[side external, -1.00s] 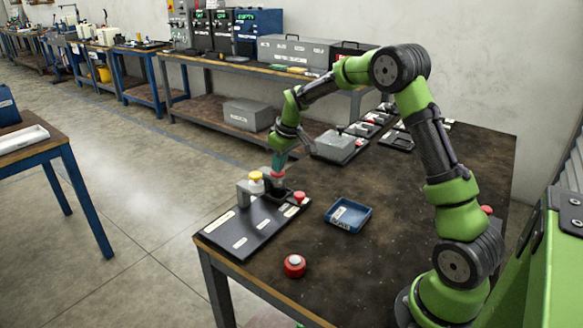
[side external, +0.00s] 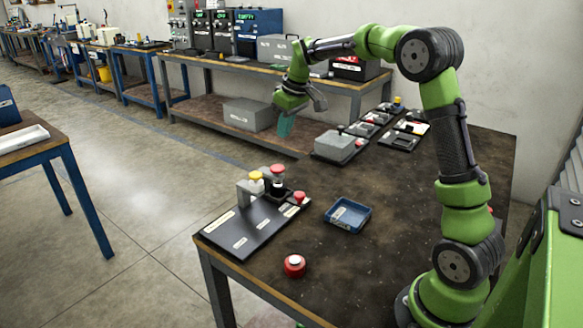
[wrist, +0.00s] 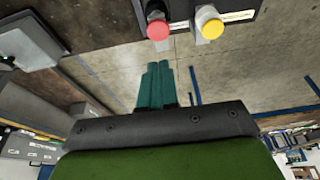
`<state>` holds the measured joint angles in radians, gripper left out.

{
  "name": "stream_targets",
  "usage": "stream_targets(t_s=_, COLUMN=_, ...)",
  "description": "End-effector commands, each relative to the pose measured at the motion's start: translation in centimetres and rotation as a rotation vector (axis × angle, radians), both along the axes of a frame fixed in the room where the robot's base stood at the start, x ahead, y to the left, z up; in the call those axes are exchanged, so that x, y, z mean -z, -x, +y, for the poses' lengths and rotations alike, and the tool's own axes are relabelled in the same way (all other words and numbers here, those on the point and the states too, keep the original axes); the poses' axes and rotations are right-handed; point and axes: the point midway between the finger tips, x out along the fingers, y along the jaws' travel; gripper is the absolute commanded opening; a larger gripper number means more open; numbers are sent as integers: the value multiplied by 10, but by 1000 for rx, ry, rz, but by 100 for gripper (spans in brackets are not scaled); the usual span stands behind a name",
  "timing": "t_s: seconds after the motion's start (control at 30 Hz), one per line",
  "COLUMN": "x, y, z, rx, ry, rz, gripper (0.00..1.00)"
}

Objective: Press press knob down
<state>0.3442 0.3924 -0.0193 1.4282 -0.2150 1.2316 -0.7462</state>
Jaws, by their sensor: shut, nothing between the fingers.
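A red mushroom-shaped knob (side external: 277,169) tops a black press unit on a dark board (side external: 240,240); it also shows at the top of the wrist view (wrist: 157,30). A yellow-topped knob (side external: 256,176) stands just left of it in the side view, and right of it in the wrist view (wrist: 210,29). Neither knob is labelled legibly, so I cannot tell which is named the press knob. My gripper (side external: 285,127), with teal fingers, is shut and empty. It points down, above and apart from the red knob. Its fingers also show in the wrist view (wrist: 158,66).
A smaller red button (side external: 299,197) sits at the board's right end. A blue tray (side external: 348,215) and a loose red button with a white top (side external: 294,265) are on the table. A grey box (side external: 335,146) and several devices stand behind.

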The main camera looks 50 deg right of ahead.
Motion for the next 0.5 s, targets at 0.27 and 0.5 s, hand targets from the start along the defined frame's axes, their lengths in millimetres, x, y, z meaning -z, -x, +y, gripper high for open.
stream_targets(t_s=0.27, x=-21, y=6, z=0, rx=0, ry=0, rz=-1, gripper=0)
stream_targets(t_s=0.5, x=-22, y=6, z=0, rx=0, ry=0, rz=-1, gripper=0)
